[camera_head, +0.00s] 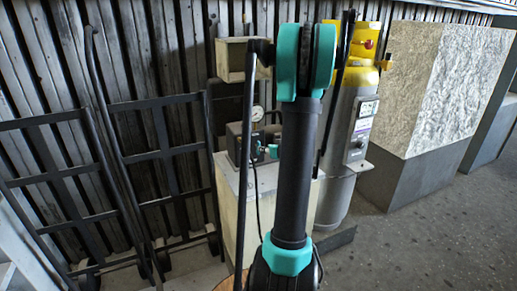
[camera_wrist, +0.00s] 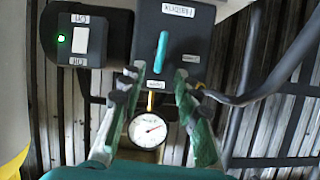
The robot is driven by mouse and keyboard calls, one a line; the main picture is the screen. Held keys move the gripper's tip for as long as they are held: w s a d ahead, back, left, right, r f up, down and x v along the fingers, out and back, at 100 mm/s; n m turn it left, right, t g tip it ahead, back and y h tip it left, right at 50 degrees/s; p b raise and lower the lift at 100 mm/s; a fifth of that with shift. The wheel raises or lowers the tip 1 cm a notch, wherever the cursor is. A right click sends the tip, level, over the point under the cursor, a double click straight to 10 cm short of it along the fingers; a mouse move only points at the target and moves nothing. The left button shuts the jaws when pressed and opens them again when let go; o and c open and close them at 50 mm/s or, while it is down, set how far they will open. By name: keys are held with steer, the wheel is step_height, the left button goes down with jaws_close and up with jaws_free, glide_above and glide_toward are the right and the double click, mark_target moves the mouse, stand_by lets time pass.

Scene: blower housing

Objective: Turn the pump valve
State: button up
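The pump valve shows in the wrist view as a teal lever (camera_wrist: 161,52) on a dark box face (camera_wrist: 188,42). The lever stands nearly vertical in that picture. A round pressure gauge (camera_wrist: 147,131) shows between the fingers, nearer the palm. In the head view the pump box (camera_head: 234,141) and its gauge (camera_head: 257,113) stand left of my arm, which hides part of the pump.
A switch box (camera_wrist: 88,38) with a lit green light is beside the valve. In the head view, black hand trucks (camera_head: 165,152) lean at the left. A yellow-topped grey cylinder (camera_head: 345,130) stands at the right. Floor at right is clear.

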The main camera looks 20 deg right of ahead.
mark_target(259, 154)
steer(key=x, duration=0.9)
steer(key=shift+w+f, duration=0.15)
steer(key=shift+w, duration=0.05)
jaws_close()
